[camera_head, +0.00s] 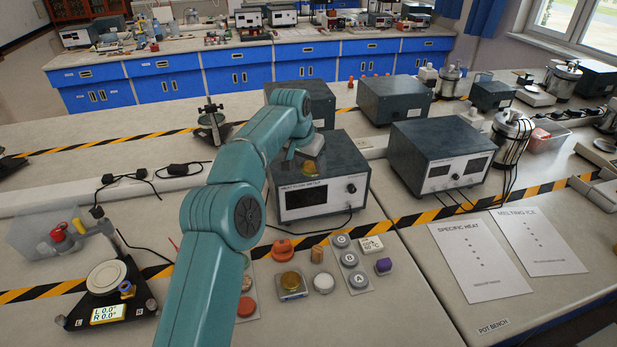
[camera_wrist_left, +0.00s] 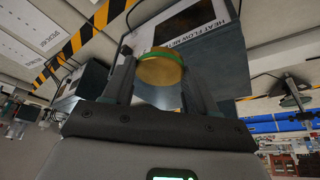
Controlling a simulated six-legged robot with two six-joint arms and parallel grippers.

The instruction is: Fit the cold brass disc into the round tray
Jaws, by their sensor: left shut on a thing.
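My left gripper (camera_head: 312,150) is at the front of the grey meter box, above the bench, with the arm reaching from the bottom. It is shut on a brass disc (camera_head: 309,168). In the left wrist view the disc (camera_wrist_left: 160,72) shows a yellow face and a green edge between the two fingers (camera_wrist_left: 158,90). My right gripper is not in view.
The heat flow meter box (camera_head: 325,200) stands right behind the held disc. Small weights (camera_head: 352,260), an orange knob piece (camera_head: 283,252) and a purple piece (camera_head: 383,265) lie nearby. A clear bin (camera_head: 45,232) stands at the left.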

